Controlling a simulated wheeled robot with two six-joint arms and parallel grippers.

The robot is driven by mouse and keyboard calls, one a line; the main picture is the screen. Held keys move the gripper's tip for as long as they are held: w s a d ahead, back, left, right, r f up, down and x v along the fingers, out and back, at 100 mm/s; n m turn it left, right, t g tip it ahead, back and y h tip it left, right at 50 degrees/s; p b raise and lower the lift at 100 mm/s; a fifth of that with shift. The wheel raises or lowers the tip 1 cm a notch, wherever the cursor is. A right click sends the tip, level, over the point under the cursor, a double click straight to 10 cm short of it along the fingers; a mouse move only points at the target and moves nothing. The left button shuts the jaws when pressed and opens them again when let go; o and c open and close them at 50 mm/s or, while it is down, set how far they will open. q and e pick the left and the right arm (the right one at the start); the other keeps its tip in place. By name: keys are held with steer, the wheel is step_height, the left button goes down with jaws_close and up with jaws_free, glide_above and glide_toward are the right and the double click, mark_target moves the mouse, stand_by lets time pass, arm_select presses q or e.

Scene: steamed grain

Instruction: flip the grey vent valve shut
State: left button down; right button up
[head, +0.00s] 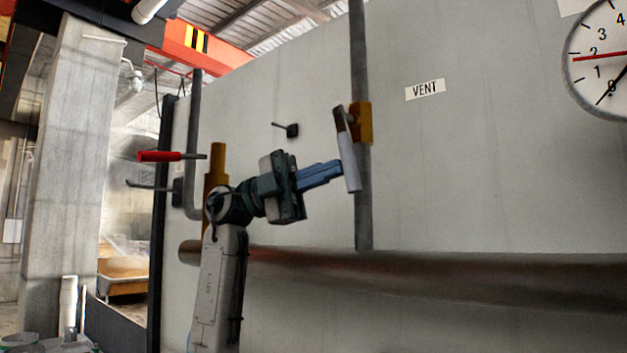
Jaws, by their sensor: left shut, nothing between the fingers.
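The vent valve has a brass-coloured body (364,122) on a grey vertical pipe, left of the VENT label (425,90). Its grey handle (351,165) hangs down from a brown upper end, tilted slightly off the pipe's line. My left gripper (339,168) has blue fingers that are shut and empty. Its fingertips point right and end at the left side of the grey handle, around its middle. I cannot tell whether they touch it. My right gripper is not in view.
A red-handled lever (160,156) sticks out at the left by another brass-coloured valve body (216,160). A small dark peg (290,130) stands out from the wall above my gripper. A thick horizontal pipe (450,280) runs below.

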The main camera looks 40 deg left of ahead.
mark_target(347, 170)
arm_select(q)
steer(key=d+h, duration=0.2)
steer(key=d+n+t+h+b, duration=0.1)
steer(key=d+h, duration=0.1)
steer(key=shift+s+n, duration=0.15)
steer(key=shift+n, duration=0.15)
steer(key=shift+d+r+t+h+p, duration=0.35)
steer(key=shift+d+p, duration=0.25)
steer(key=shift+p, duration=0.2)
steer(key=shift+s+d+r+p, duration=0.1)
steer(key=shift+d+r+p, duration=0.3)
steer(key=shift+d+p, duration=0.55)
steer(key=shift+s+d+r+p, duration=0.1)
steer(key=shift+d+r+p, duration=0.4)
steer(key=shift+p, duration=0.75)
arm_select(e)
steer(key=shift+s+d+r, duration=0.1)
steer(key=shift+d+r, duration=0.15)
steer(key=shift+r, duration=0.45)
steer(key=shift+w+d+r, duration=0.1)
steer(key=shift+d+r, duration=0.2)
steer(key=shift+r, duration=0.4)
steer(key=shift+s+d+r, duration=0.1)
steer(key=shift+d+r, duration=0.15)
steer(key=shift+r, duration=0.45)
arm_select(q)
steer(key=shift+d+f, duration=0.1)
steer(key=shift+f, duration=0.05)
